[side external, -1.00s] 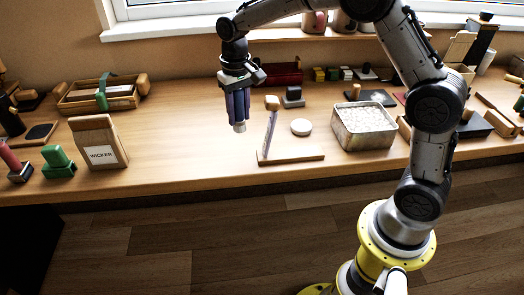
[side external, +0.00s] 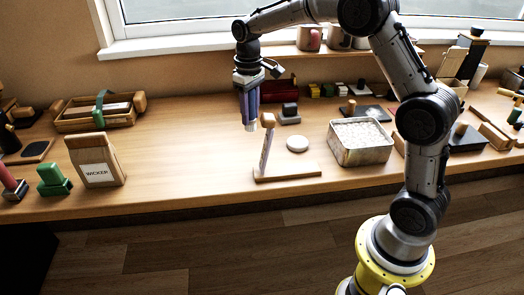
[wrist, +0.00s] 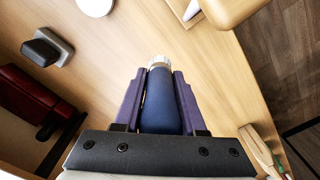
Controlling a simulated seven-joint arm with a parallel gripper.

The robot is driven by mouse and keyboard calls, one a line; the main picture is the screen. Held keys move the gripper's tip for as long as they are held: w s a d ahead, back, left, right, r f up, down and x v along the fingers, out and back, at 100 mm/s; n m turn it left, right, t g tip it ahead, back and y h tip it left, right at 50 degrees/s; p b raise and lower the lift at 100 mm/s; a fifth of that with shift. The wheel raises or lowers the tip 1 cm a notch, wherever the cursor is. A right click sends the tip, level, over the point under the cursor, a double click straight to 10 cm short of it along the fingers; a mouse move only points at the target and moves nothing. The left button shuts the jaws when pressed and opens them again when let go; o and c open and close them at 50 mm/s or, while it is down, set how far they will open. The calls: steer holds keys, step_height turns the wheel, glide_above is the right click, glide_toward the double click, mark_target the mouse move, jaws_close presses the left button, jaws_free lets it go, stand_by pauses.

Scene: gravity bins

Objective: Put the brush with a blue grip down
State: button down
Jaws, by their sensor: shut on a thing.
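The brush with a blue grip (wrist: 160,105) is between the purple fingers of my gripper (wrist: 159,88) in the wrist view. Its dark blue handle ends in a pale ribbed tip (wrist: 160,62); bristles cannot be made out. In the side view my gripper (side external: 249,108) points down, shut on the brush, whose pale tip (side external: 251,126) shows below the fingers. The brush looks upright and appears above the bench. It shows just left of a wooden stand (side external: 290,172) with a leaning upright and a wooden knob; I cannot tell their gap in depth.
A white disc (side external: 297,144) and a dark block on a grey base (side external: 289,114) lie nearby. A metal tin of pale pieces (side external: 361,142) stands to the right, a WICKER box (side external: 96,160) to the left. The bench (side external: 190,150) is clear between box and gripper.

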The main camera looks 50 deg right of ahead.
steer(key=shift+m, duration=0.5)
steer(key=shift+s+d+f, duration=0.1)
steer(key=shift+d+f, duration=0.55)
steer(key=shift+f, duration=1)
steer(key=shift+d+f, duration=0.7)
steer(key=shift+f, duration=0.9)
steer(key=shift+s+d+f, duration=0.1)
steer(key=shift+d+f, duration=0.55)
steer(key=shift+f, duration=1)
steer(key=shift+f, duration=0.15)
steer(key=shift+c, duration=2.4)
jaws_free()
step_height(320, 180, up, 12)
